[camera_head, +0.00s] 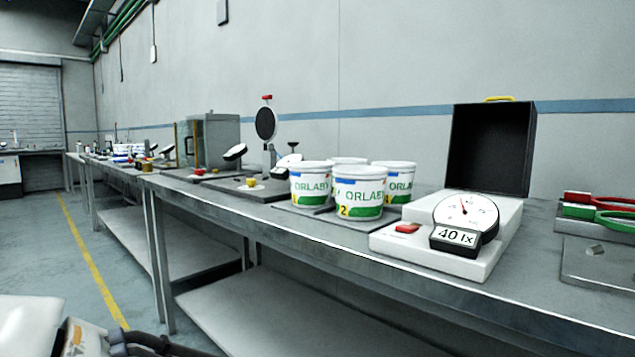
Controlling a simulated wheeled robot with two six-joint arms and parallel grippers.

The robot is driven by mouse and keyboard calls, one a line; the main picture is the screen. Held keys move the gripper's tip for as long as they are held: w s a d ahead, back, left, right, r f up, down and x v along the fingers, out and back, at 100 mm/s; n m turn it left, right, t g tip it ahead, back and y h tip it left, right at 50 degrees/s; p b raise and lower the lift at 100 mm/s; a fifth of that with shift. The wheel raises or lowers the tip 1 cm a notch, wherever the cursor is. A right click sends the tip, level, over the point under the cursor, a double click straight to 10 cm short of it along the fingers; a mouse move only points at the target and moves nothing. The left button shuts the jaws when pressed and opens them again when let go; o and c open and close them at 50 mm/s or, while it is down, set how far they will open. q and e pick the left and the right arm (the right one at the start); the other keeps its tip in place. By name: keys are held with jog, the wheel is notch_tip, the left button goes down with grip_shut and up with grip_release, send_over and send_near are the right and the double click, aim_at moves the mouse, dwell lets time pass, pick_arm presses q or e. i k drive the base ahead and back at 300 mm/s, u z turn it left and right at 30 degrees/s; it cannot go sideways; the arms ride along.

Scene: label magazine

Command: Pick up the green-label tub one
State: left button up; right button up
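Several white tubs with green "ORLAB" labels stand in a cluster on a dark mat on the workbench (275,225). The front tub (360,190) shows a yellow mark with a "2". The tub to its left (309,180) has a yellow mark at its lower left, its number too small to read surely; the front tub partly overlaps it. Two more tubs stand behind, one at the right (402,180) and one mostly hidden at the back (350,161). Neither of my grippers shows; a white and dark part of my own body is at the bottom left.
Right of the tubs is a white gauge device (492,232) reading "40 lx", with an open black box (490,150) behind it. Red and green handled tools (605,205) lie at the far right. A dial stand (266,125) stands left. The floor in front is clear.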

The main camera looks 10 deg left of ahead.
aim_at(311, 181)
jog(key=z, duration=0.15)
jog(key=k, duration=0.2)
jog(key=u, duration=0.85)
jog(key=i, duration=1.25)
jog(key=u, duration=0.6)
